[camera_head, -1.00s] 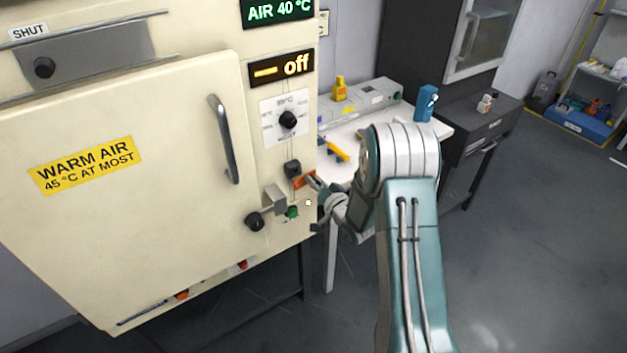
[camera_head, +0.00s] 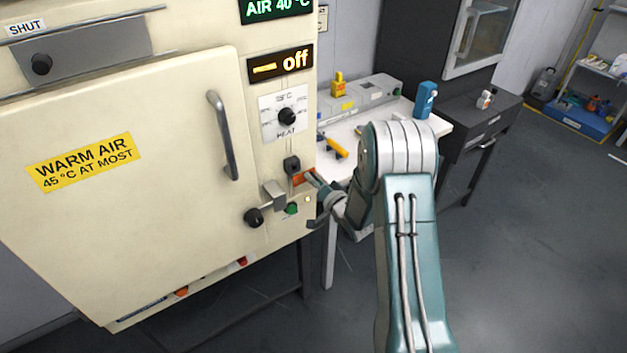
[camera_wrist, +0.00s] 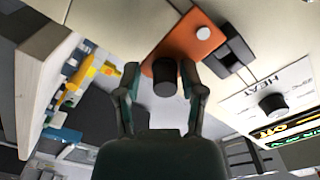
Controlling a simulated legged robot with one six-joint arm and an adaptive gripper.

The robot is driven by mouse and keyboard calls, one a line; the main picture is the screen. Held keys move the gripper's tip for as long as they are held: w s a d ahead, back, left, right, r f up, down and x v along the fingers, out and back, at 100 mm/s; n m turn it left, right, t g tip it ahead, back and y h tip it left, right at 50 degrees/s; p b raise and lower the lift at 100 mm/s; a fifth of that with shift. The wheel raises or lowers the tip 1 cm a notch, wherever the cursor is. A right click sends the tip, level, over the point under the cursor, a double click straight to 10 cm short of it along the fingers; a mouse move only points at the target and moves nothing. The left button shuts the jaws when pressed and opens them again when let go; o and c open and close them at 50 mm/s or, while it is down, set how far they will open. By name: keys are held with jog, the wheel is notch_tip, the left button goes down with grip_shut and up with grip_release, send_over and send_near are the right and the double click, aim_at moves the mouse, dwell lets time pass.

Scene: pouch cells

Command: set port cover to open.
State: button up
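An orange plate (camera_wrist: 190,42) with a pale round button is on the side of the cream cabinet; it looks like the port cover, but no label confirms this. It also shows in the head view (camera_head: 303,178), partly hidden by my gripper. A dark cylindrical knob (camera_wrist: 165,78) stands out at the plate's lower end. Contact cannot be told.
The cabinet door (camera_head: 120,230) is closed. A grey panel (camera_head: 100,50) with a black knob sits above it beside a "SHUT" label. A black switch block (camera_head: 291,165), a heat dial (camera_head: 287,117) and a latch (camera_head: 272,194) are nearby. A white table (camera_head: 350,130) stands behind my arm.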

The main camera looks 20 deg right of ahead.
dwell(0.3)
jog(key=v, duration=1.2)
notch_tip(320, 180, up, 14)
jog(key=s+n+g+h, duration=0.2)
jog(key=n+g+h, duration=0.1)
jog(key=g+h, duration=0.25)
jog(key=s+a+r+n+g, duration=0.1)
jog(key=s+a+r+g, duration=0.1)
jog(key=s, duration=0.6)
jog(key=s+a+r+g, duration=0.2)
jog(key=s+a+r, duration=0.1)
jog(key=s, duration=0.5)
jog(key=s+a+r+n+g, duration=0.1)
jog(key=s+a+r+g, duration=0.1)
jog(key=s, duration=0.6)
jog(key=shift+s+a+r+n, duration=0.2)
jog(key=shift+s+a+n, duration=0.15)
jog(key=shift+a, duration=0.2)
